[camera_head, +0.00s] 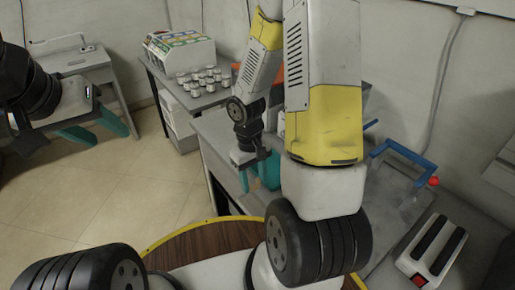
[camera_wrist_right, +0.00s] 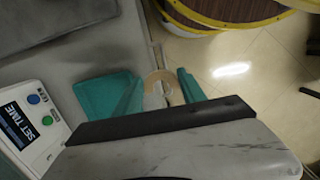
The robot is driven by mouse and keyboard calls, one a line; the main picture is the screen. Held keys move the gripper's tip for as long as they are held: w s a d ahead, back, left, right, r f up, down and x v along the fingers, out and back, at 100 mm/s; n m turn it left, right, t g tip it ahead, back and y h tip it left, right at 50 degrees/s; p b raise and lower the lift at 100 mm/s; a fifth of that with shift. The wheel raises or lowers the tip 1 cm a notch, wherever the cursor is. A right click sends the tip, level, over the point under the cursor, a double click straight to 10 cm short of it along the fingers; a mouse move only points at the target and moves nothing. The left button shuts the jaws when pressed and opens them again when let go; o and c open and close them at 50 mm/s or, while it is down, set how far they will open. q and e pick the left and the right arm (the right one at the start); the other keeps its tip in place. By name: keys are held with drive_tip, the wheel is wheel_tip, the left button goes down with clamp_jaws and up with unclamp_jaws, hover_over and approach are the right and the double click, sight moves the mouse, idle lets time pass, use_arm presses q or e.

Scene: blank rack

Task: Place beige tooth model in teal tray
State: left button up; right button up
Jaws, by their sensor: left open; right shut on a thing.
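The beige tooth model (camera_wrist_right: 160,84) shows in the right wrist view between the teal fingers of my right gripper (camera_wrist_right: 160,98), which is shut on it. A flat teal piece, apparently the teal tray (camera_wrist_right: 98,92), lies on the grey table just left of the fingers. In the head view my right gripper (camera_head: 250,178) is by the table's left edge, partly hidden by my arm; the model cannot be made out there. The teal patch behind it may be the tray (camera_head: 271,169). My left gripper (camera_head: 98,132) is open and empty at far left, away from the table.
A white device with a SET TIME display (camera_wrist_right: 32,125) stands left of the tray. A white device with black bars (camera_head: 432,250) and a blue frame (camera_head: 400,155) are on the table's right. Several small jars (camera_head: 203,80) stand on a side table. Open floor (camera_head: 140,190) lies left.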

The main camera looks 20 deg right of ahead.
hover_over(269, 168)
drive_tip(key=shift+w+f, duration=0.2)
drive_tip(key=shift+f, duration=2.25)
drive_tip(key=shift+f, duration=0.1)
drive_tip(key=o, duration=1.3)
